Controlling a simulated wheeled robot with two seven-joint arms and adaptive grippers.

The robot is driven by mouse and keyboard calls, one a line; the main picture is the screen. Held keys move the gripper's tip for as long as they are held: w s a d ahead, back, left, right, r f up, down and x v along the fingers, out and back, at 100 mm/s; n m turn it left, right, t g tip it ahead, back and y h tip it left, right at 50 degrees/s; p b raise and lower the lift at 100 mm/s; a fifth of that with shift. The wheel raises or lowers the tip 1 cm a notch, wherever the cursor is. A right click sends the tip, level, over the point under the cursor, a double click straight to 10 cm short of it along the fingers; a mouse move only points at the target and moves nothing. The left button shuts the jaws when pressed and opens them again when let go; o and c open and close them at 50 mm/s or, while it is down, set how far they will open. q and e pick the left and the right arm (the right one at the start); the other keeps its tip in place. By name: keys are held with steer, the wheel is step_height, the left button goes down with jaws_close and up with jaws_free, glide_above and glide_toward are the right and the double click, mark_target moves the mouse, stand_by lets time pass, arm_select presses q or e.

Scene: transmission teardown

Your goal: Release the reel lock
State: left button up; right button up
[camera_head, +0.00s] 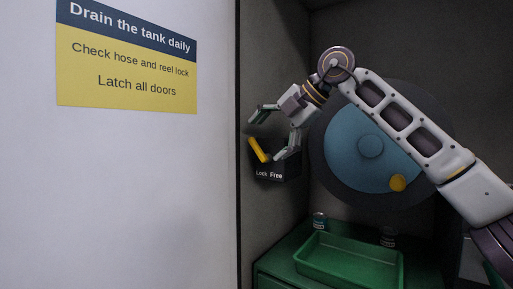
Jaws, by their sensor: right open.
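The reel lock is a dark box labelled "Lock" and "Free" (268,175) on the side wall of the recess. Its yellow lever (258,150) tilts up and to the left, toward the "Lock" side. My right gripper (262,133) is open around the upper part of the lever, with one finger above and left of it and the other to its right. I cannot tell whether either finger touches it. The blue reel (345,150) with a dark rim and a yellow knob (398,183) is behind my right arm. My left gripper is not in view.
A white panel at left carries a sign (127,60) about draining the tank and checking the hose and reel lock. A green tray (350,265) sits on a green cabinet below, with small cans (320,221) behind it. The recess edge is close left of the gripper.

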mark_target(258, 148)
steer(key=shift+p+x, duration=0.6)
steer(key=shift+x, duration=2.05)
steer(key=c, duration=1.4)
